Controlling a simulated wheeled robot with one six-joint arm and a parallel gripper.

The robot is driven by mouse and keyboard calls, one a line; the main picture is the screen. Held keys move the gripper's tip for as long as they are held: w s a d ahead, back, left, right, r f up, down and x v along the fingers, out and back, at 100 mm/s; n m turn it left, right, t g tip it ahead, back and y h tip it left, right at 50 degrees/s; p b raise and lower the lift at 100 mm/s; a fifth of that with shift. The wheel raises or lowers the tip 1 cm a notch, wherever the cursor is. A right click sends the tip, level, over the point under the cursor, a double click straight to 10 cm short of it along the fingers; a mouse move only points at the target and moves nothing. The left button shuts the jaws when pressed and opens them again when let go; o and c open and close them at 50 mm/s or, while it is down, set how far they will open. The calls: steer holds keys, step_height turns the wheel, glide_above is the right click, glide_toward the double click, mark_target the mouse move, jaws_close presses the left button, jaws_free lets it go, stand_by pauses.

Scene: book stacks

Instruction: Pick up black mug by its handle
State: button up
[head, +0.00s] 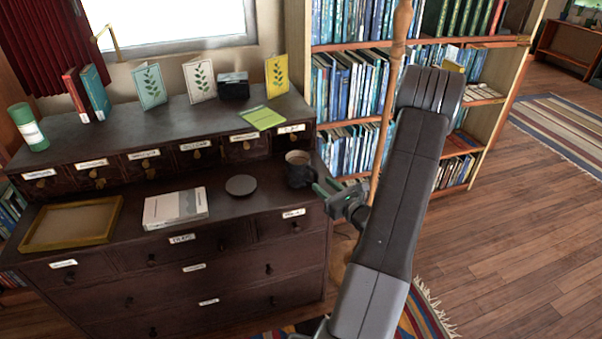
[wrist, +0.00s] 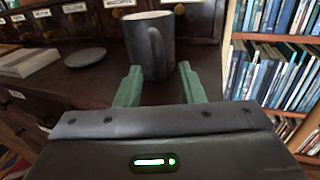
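The black mug (head: 299,170) stands upright near the right end of the dark dresser's lower top, with a brownish inside showing. In the wrist view the mug (wrist: 142,50) is just ahead, and its handle (wrist: 157,54) faces me between the fingers' lines. My gripper (head: 322,190) is at the dresser's right edge, close to the mug on its right front side. In the wrist view my gripper (wrist: 158,84) has its two green fingers spread apart with nothing between them. The fingertips appear short of the handle.
A dark round coaster (head: 241,185), a grey-white book (head: 175,208) and a wooden tray (head: 72,224) lie left of the mug. The drawer row (head: 195,152) rises behind it. A bookcase (head: 345,125) stands to the right.

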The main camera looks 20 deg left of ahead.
mark_target(316, 177)
steer(key=x, duration=0.4)
steer(key=shift+w+a+r, duration=0.15)
steer(key=shift+a+r, duration=0.05)
steer(key=shift+a, duration=0.05)
jaws_close()
steer(key=shift+r, duration=0.15)
